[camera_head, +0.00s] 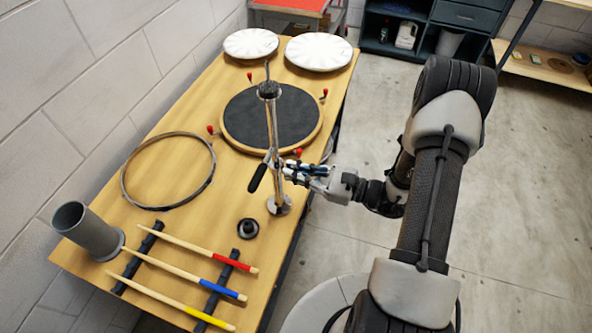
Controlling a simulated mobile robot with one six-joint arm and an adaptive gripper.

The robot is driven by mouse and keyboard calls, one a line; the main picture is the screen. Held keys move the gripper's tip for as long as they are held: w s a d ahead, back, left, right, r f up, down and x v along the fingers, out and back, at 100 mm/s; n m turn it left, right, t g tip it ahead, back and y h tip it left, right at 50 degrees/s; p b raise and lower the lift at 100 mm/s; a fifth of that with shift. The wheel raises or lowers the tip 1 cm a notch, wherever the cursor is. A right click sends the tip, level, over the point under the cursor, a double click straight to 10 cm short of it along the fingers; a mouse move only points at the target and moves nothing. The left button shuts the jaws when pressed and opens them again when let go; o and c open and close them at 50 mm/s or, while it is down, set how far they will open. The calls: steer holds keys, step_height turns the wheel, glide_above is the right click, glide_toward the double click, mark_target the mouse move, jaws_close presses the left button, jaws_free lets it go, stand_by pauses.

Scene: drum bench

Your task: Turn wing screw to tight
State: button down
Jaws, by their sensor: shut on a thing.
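A metal stand (274,135) rises from a round base (279,205) near the right edge of the wooden bench. A clamp with a black-gripped lever (257,178) sits partway up its post. My gripper (284,168) reaches in from the right at this clamp, with its fingers closed at the post. The wing screw is at the fingertips and mostly hidden by them, so its angle cannot be told. The stand is upright, with a black knob (268,89) near its top.
A round black pad (255,115) with red-tipped screws lies behind the stand. Two white drumheads (319,52) lie at the back. A metal hoop (133,196), a grey cup (88,232), several drumsticks (190,247) and a small black part (247,228) are on the bench. A wall bounds the left.

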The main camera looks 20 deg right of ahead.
steer(key=c, duration=1.7)
jaws_free()
steer(key=v, duration=1.2)
